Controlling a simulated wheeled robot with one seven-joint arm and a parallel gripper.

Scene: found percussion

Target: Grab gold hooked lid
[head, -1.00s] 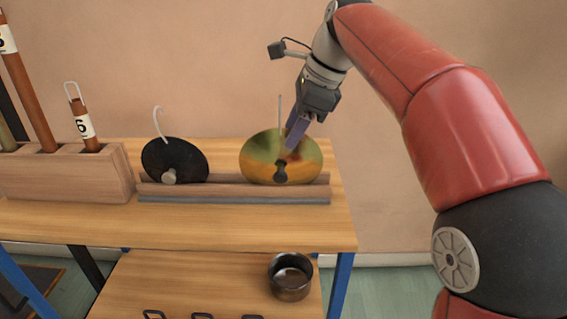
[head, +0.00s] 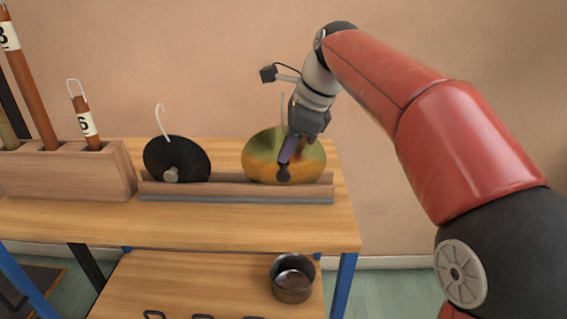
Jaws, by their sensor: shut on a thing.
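The gold lid (head: 258,160) stands upright on its edge in the wooden rack, toward the right of the table. It has a greenish upper part, a dark knob (head: 283,173) on its face and a thin pale hook (head: 282,112) rising from its top. My gripper (head: 285,166) reaches down in front of the lid and is shut on it at the knob. The fingers cover part of the lid's face, and the exact finger contact is too small to see clearly.
A black lid (head: 190,152) with a white hook stands left in the same rack (head: 225,191). A wooden block (head: 70,175) with numbered tubes is farther left. A dark pot (head: 292,284) sits on the lower shelf. The table's front strip is clear.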

